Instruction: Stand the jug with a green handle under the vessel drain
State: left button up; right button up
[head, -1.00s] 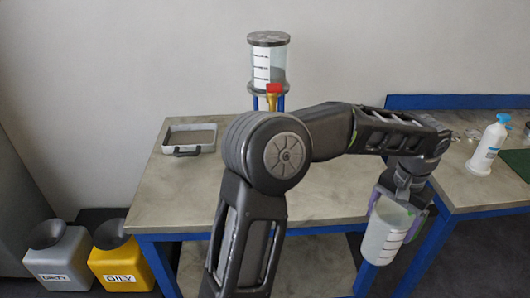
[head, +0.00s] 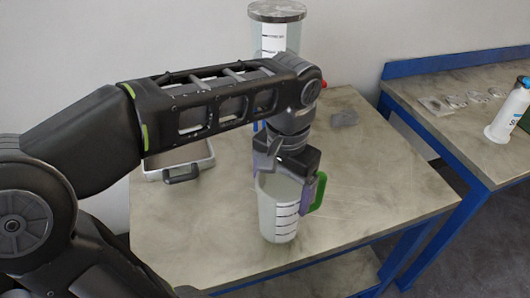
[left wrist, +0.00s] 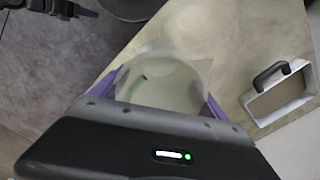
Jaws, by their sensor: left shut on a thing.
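The clear jug (head: 278,222) with black marks has a green handle (head: 319,190) on its right side. My left gripper (head: 284,190) comes down from above and is shut on the jug, with purple fingers on its sides. The jug is upright over the front middle of the table; I cannot tell whether its base touches. In the left wrist view the jug (left wrist: 165,80) shows pale between the fingers. The vessel (head: 277,32) stands behind my left arm, which hides its lower part and drain. A bit of red (head: 323,84) shows beside the arm.
A white tray with a dark handle (head: 181,174) lies left of the jug. A grey lump (head: 344,118) lies at the back. The table (head: 385,185) is clear right of the jug. A white bottle (head: 508,112) stands on the blue-edged bench at right.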

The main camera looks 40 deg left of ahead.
pick_arm(q)
jog(key=shift+d, duration=0.35)
jog(key=shift+w+a, duration=0.1)
jog(key=shift+a, duration=0.15)
jog(key=w+a+p, duration=0.4)
jog(key=w+a, duration=0.5)
jog(key=a, duration=0.4)
jog(key=shift+w+a, duration=0.3)
jog(key=shift+a, duration=0.1)
pick_arm(e)
jog(key=v, duration=0.3)
jog(key=shift+a+r, duration=0.3)
jog(key=shift+r, duration=0.2)
pick_arm(q)
jog(key=f, duration=0.2)
jog(key=f+p, duration=0.1)
jog(key=shift+w+a+f, duration=0.25)
jog(key=shift+w+a, duration=0.05)
jog(key=shift+a, duration=0.05)
pick_arm(e)
jog(key=shift+r, duration=0.45)
